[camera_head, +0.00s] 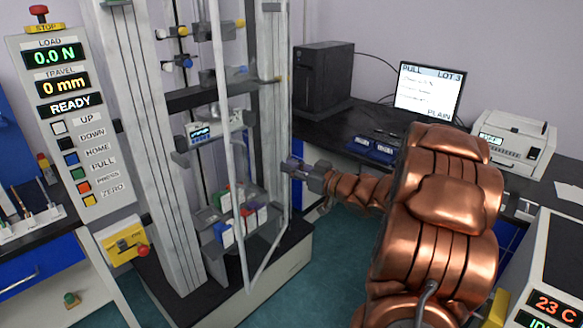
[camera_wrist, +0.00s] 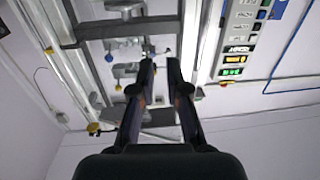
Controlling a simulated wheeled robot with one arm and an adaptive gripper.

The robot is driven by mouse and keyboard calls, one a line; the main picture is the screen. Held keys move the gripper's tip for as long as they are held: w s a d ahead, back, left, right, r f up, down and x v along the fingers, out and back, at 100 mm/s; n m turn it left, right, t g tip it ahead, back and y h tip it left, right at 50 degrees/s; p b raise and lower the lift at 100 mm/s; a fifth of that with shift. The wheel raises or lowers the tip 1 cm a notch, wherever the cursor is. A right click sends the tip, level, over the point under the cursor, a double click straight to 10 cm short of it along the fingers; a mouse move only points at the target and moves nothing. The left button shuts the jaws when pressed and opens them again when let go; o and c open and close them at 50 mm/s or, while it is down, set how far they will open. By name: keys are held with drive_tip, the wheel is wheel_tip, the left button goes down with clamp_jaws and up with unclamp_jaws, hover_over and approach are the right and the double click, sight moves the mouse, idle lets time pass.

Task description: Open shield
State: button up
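The shield (camera_head: 219,60) is a clear panel in a thin pale frame on the front of the tall test machine, in the head view. Its frame runs down to a low corner in front of the machine's base. How far it stands open is hard to tell. My gripper (camera_head: 290,166) is beside the shield's right side, at about mid height. I cannot tell whether it touches the frame. In the wrist view, the two dark fingers of my gripper (camera_wrist: 161,62) are apart with a narrow gap. I see nothing clearly held between them.
A control panel (camera_head: 63,105) reads READY at the left. Inside the machine are clamps and a small rack of coloured blocks (camera_head: 232,222). A dark computer tower (camera_head: 322,78) and a monitor (camera_head: 428,93) stand on the rear bench. Green floor (camera_head: 335,250) shows between machine and my arm.

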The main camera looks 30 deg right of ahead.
drive_tip(key=o, duration=0.3)
drive_tip(key=shift+o, duration=0.2)
drive_tip(key=v, duration=1.2)
idle(0.3)
